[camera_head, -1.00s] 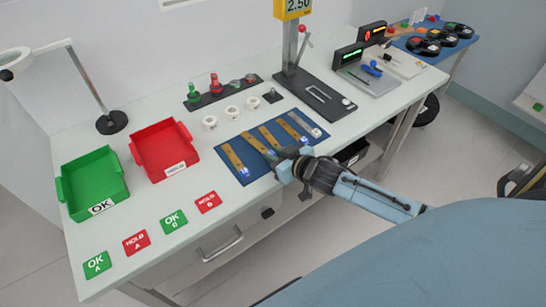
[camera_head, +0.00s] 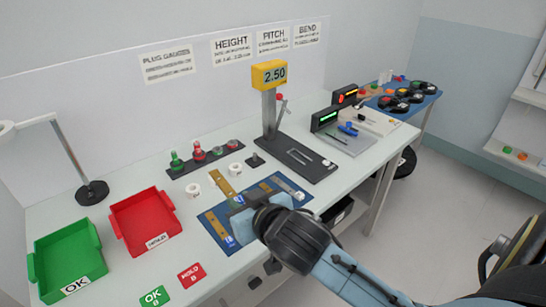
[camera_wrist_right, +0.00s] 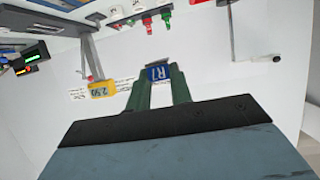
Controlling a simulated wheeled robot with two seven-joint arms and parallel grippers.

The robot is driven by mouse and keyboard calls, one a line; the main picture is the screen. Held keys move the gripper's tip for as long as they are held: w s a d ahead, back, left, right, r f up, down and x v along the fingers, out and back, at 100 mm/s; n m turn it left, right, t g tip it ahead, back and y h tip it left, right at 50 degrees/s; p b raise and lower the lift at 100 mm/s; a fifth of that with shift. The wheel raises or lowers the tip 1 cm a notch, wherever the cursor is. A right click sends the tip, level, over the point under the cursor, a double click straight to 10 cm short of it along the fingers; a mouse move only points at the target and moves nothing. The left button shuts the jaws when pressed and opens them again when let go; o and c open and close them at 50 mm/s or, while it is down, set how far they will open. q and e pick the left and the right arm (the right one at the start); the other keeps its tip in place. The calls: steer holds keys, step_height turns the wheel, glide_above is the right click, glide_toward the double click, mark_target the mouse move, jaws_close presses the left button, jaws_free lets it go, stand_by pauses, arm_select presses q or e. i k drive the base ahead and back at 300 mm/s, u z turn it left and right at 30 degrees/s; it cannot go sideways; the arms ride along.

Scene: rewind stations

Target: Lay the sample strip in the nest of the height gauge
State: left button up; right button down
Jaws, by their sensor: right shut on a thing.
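My right gripper (camera_head: 243,206) is shut on a brass-coloured sample strip (camera_head: 221,183) with a blue end label. The strip is raised over the blue mat (camera_head: 206,218) and points away toward the back of the bench. In the right wrist view the label (camera_wrist_right: 160,72) reads R7 and sits between the green fingertips (camera_wrist_right: 160,88). The height gauge (camera_head: 270,112), with a yellow 2.50 display, stands behind and to the right of the gripper. Its black base holds the nest (camera_head: 299,157), which looks empty. My left gripper is out of view.
Other strips (camera_head: 216,226) lie on the mat, partly hidden by my arm. White rings (camera_head: 193,190) and a rack of red and green plug gauges (camera_head: 198,154) stand behind it.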

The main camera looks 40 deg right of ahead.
mark_target(305, 162)
steer(key=z, duration=1.2)
